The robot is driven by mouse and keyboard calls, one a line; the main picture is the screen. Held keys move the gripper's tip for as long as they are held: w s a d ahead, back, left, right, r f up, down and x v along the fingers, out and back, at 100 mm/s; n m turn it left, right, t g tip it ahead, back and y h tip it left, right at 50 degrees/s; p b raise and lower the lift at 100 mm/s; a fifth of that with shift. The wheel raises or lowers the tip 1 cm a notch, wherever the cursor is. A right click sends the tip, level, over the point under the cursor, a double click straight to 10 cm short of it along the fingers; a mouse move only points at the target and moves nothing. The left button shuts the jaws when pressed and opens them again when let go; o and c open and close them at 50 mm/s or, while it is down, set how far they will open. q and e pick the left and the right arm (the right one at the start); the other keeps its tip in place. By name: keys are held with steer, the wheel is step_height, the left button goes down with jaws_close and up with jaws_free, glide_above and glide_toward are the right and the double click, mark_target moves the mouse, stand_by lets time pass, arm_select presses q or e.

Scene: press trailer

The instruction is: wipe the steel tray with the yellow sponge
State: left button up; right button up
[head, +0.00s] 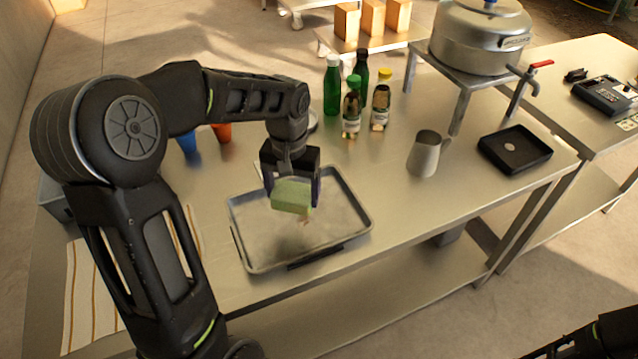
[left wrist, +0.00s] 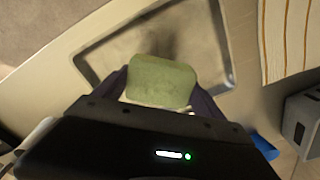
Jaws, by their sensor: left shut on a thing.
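The steel tray (head: 350,237) lies on the metal table, a shallow rectangle with a raised rim. It also shows in the left wrist view (left wrist: 226,45). My left gripper (head: 292,190) points down over the tray and is shut on the sponge (head: 291,196), a yellow-green block. The sponge also shows between the fingers in the left wrist view (left wrist: 160,82). It appears to be above the tray floor, with a shadow below; I cannot tell the exact gap.
Several bottles (head: 352,105) stand behind the tray. A metal pitcher (head: 424,155) and a black tray (head: 515,149) are to the right. A large pot (head: 481,40) sits on a stand at the back. A striped cloth (head: 88,300) lies at the left.

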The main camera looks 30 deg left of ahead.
arm_select(q)
steer(key=shift+w+d+f, duration=0.2)
steer(key=shift+d+f, duration=0.1)
steer(key=shift+d, duration=0.25)
steer(key=shift+a, duration=0.1)
arm_select(e)
steer(key=shift+d, duration=0.2)
steer(key=shift+s, duration=0.1)
